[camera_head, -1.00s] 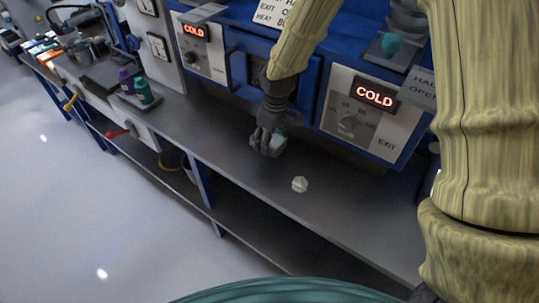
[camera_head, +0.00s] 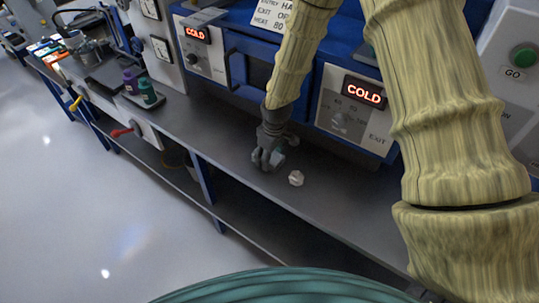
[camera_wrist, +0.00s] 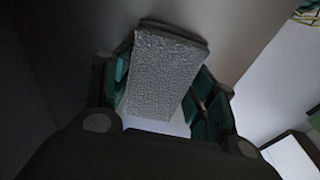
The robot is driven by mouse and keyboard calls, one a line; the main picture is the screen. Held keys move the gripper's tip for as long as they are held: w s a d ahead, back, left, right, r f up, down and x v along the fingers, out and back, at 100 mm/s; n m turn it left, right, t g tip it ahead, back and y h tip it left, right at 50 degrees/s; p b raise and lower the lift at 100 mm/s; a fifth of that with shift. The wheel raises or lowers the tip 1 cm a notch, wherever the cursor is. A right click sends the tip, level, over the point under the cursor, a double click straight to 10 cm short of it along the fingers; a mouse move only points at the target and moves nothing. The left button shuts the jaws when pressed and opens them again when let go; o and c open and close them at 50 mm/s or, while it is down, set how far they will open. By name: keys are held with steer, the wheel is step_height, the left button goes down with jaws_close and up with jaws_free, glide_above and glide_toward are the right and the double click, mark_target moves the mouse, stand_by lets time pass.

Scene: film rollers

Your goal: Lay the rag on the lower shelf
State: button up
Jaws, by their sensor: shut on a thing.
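My gripper (camera_head: 267,160) is shut on a light grey, rough-textured slab, which I take to be the folded rag (camera_wrist: 162,72). In the wrist view the slab sits tilted between the teal finger pads. In the head view the rag is mostly hidden by the fingers. My gripper is over the grey bench top, near its front edge. The lower shelf (camera_head: 250,223) runs beneath the bench top, dark and in shadow; its back is hidden by the bench top.
A small white faceted lump (camera_head: 296,178) lies on the bench just right of my gripper. Blue machines with COLD displays (camera_head: 364,92) stand along the back. A blue leg (camera_head: 203,181) divides the shelf space. A dark round container (camera_head: 174,158) stands left of it. Bottles (camera_head: 147,92) stand farther left.

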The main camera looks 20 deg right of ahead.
steer(key=shift+w+f, duration=0.2)
steer(key=shift+f, duration=0.1)
steer(key=shift+s+r, duration=0.15)
steer(key=shift+s, duration=0.1)
steer(key=o, duration=1.1)
steer(key=shift+w+f, duration=0.2)
steer(key=shift+f, duration=0.05)
steer(key=shift+c, duration=0.2)
steer(key=shift+s+r, duration=0.1)
